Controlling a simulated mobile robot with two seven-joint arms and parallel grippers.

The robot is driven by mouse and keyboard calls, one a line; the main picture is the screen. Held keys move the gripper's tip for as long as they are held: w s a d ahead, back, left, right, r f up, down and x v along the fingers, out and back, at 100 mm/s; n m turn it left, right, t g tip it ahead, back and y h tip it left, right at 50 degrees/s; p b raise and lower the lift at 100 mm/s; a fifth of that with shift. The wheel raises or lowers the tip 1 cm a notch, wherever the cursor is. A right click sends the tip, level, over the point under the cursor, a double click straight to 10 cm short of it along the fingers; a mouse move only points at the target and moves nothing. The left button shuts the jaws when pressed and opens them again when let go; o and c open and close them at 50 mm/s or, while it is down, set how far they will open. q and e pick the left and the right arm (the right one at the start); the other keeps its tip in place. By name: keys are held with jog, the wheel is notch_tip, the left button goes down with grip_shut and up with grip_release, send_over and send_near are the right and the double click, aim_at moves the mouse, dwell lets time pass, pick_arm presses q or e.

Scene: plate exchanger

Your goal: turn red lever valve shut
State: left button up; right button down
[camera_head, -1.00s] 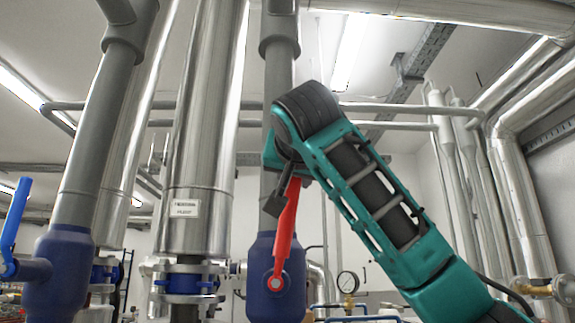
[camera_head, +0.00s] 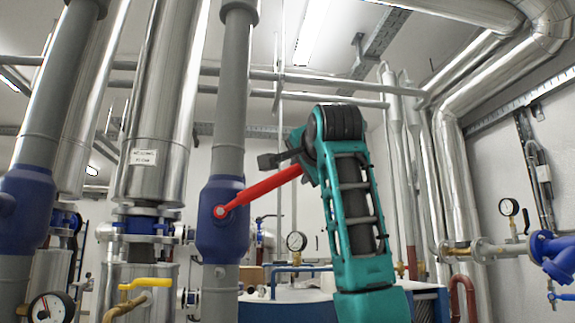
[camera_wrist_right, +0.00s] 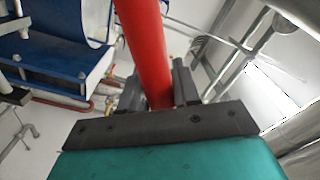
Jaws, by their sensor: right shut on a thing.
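The red lever (camera_head: 262,188) sits on the blue valve body (camera_head: 222,240) of a grey vertical pipe. It slants up and right from its pivot, nearer to level than upright. My right gripper (camera_head: 284,160) is shut on the lever's outer end, which the gripper and arm partly hide. In the right wrist view the red lever (camera_wrist_right: 146,50) passes between the two dark fingers of the gripper (camera_wrist_right: 158,88). My left gripper is not in view.
A yellow-handled valve (camera_head: 146,284) and a pressure gauge (camera_head: 50,308) are at the lower left. Silver pipes (camera_head: 160,100) rise left of the valve. A blue valve (camera_head: 555,255) is at the right edge.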

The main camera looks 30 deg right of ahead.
notch_tip(320, 180, down, 10)
jog(key=d+m+b, duration=0.2)
jog(key=m+b, duration=0.2)
jog(key=m, duration=0.2)
jog(key=shift+s+d+r, duration=0.2)
jog(key=shift+s, duration=0.1)
jog(key=shift+f, duration=0.1)
jog(key=c, duration=0.9)
grip_release()
jog(key=shift+r, duration=0.2)
jog(key=shift+s, duration=0.15)
jog(key=b+v, duration=0.1)
jog(key=v, duration=1.1)
jog(key=shift+s, duration=0.4)
jog(key=shift+w+a, duration=0.1)
